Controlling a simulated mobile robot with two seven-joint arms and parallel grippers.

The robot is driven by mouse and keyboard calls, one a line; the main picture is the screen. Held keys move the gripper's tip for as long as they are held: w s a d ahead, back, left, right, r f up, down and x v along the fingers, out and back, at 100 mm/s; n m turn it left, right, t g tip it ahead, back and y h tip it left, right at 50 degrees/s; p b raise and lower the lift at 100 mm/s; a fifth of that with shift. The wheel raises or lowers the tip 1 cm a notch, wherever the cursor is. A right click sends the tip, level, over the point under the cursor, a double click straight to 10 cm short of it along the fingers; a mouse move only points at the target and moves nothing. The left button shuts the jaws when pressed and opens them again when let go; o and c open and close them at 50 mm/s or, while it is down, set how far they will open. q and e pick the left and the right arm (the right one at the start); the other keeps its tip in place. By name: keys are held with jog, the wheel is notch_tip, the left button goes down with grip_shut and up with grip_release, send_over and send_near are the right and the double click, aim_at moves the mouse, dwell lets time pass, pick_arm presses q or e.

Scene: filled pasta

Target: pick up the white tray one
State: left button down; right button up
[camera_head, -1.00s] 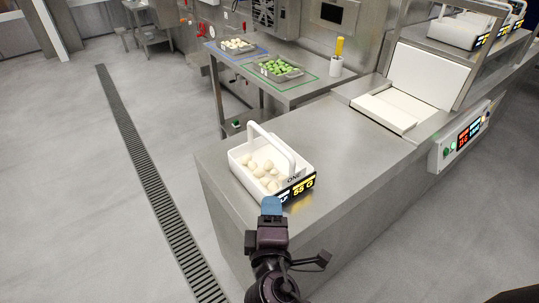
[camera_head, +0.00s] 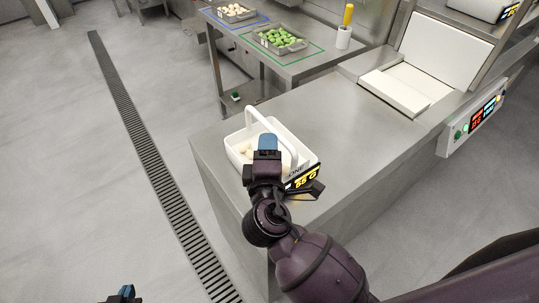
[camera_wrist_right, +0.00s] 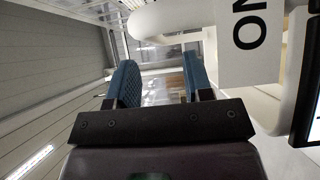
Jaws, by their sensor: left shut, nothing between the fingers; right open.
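The white tray one (camera_head: 234,157) stands on the steel counter with pale pieces of pasta (camera_head: 246,150) inside, a raised loop handle (camera_head: 291,146) and a yellow-lit weight display. My right gripper (camera_head: 268,143) is over the tray in the head view, hiding part of its inside. In the right wrist view its blue fingers (camera_wrist_right: 160,72) are apart with nothing held between them. The tray's white handle (camera_wrist_right: 178,18) and lettered side (camera_wrist_right: 250,45) show above and to the right of the fingers. My left gripper (camera_head: 126,292) is shut and empty at the bottom left, mostly out of frame.
The steel counter (camera_head: 335,125) is clear behind the tray, up to a white scale-like plate (camera_head: 408,93). A floor drain (camera_head: 150,165) runs at left.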

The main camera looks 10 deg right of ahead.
jog(key=shift+r+p+x, duration=0.2)
jog(key=shift+p+x, duration=0.15)
jog(key=shift+x, duration=2.25)
grip_shut()
